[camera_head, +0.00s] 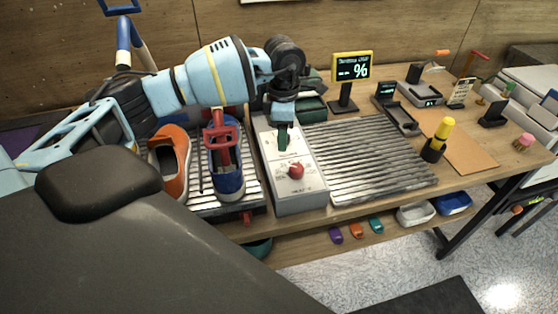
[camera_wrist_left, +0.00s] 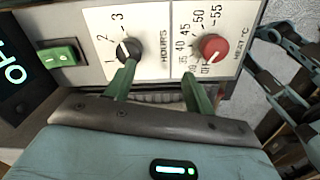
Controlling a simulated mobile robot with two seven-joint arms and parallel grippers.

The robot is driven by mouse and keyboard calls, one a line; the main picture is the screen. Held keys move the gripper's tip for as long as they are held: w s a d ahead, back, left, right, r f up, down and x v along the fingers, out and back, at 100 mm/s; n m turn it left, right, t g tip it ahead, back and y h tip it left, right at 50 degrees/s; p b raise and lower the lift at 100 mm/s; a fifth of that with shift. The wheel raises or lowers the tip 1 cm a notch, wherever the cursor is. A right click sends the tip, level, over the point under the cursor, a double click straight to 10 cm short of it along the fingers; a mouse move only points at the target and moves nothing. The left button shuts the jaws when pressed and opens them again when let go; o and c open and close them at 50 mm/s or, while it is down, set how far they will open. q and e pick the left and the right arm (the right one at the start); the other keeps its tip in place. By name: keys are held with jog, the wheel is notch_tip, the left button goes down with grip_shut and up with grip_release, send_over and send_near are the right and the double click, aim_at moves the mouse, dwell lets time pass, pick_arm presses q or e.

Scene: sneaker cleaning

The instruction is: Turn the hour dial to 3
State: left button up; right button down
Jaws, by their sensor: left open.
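The grey control box (camera_head: 300,199) stands on the table and fills much of the left wrist view. Its black hour dial (camera_wrist_left: 128,49) sits beside the printed marks 1, 2 and 3 and the word HOURS. I cannot read clearly which mark its pointer faces. The red heat dial (camera_wrist_left: 213,47) is to its right, and also shows in the head view (camera_head: 296,171). My left gripper (camera_wrist_left: 158,76) is open, with green fingers above the panel. One fingertip appears close to the hour dial; I cannot tell whether it touches. In the head view, my left gripper (camera_head: 283,138) hides the hour dial.
A green switch (camera_wrist_left: 61,55) is on the panel left of the hour dial. An orange shoe (camera_head: 172,160) and a blue shoe (camera_head: 228,179) stand left of the box. A ribbed rack (camera_head: 370,160) lies to its right, and a yellow-framed display (camera_head: 352,68) stands behind.

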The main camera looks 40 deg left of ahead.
pick_arm(q)
jog(key=s+d, duration=0.2)
jog(key=s, duration=0.1)
jog(key=s+d, duration=0.2)
jog(key=s, duration=0.1)
jog(key=s+d+r, duration=0.1)
jog(key=s+d, duration=0.1)
jog(key=s, duration=0.2)
dwell(0.5)
